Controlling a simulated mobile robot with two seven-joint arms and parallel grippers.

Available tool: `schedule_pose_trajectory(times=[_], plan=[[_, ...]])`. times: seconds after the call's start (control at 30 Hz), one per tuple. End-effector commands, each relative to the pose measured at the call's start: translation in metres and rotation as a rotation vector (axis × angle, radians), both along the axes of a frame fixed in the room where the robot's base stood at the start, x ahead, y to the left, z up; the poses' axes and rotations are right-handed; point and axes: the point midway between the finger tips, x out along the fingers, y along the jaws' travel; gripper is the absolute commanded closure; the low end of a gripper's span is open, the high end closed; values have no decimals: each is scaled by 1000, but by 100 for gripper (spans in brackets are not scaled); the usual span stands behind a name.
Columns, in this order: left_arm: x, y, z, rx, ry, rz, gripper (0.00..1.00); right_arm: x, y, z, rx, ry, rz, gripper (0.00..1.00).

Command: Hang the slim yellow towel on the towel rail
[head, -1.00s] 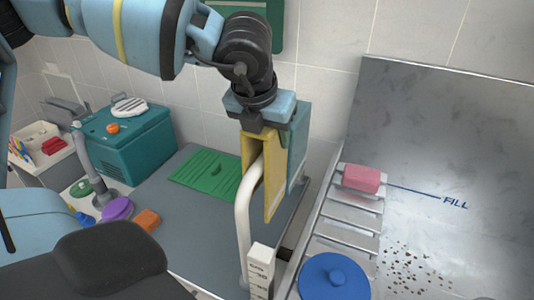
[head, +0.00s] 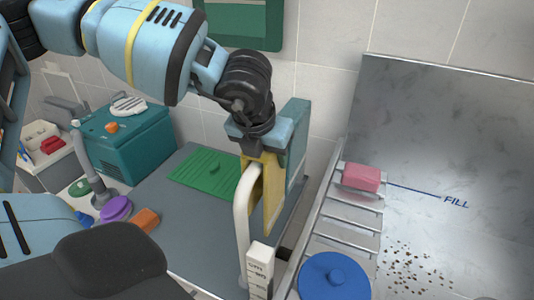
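The slim yellow towel (head: 273,198) hangs folded, with its two halves on either side of the white towel rail (head: 242,215). Its fold is at or just above the rail's top; I cannot tell if it touches. My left gripper (head: 262,152) points down and is shut on the towel's top fold. The gripper hides part of the fold. My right gripper is not in view.
A teal panel-like thing (head: 297,150) stands close behind the towel, to the right. A white marked block (head: 260,262) stands by the rail's foot. A green ribbed mat (head: 205,172), a teal box (head: 130,150), a blue lid (head: 334,277) and a pink block (head: 361,178) lie around.

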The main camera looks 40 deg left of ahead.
Motion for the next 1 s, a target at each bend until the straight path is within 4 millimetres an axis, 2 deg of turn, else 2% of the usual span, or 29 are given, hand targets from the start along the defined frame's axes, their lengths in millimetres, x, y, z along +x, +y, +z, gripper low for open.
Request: schedule_pose_trajectory(times=[0.43,0.47,0.6,1.0], plan=[[0,0,-10,-1,3,0,90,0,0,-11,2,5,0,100],[0,0,-10,0,3,0,48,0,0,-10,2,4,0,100],[0,0,-8,0,2,0,30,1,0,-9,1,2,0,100],[0,0,-7,0,2,0,28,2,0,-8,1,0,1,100]])
